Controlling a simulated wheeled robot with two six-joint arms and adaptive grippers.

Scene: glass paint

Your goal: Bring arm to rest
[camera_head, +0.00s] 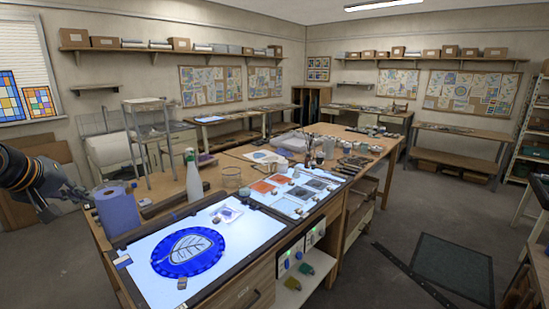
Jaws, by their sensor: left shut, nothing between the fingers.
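My left arm comes in at the left edge of the picture. Its gripper (82,198) is shut and empty, just left of a blue roll (118,210) at the bench's left side. I cannot tell if it touches the roll. A lit panel (140,262) lies on the near bench. On it is a round blue glass piece (188,251) with a pale leaf design. My right gripper is out of view.
A white spray bottle (193,175) and a glass jar (231,178) stand behind the panel. A second lit panel (283,208) holds orange and dark pieces. A metal rack (148,140) stands behind the bench. The floor to the right has a dark mat (453,268).

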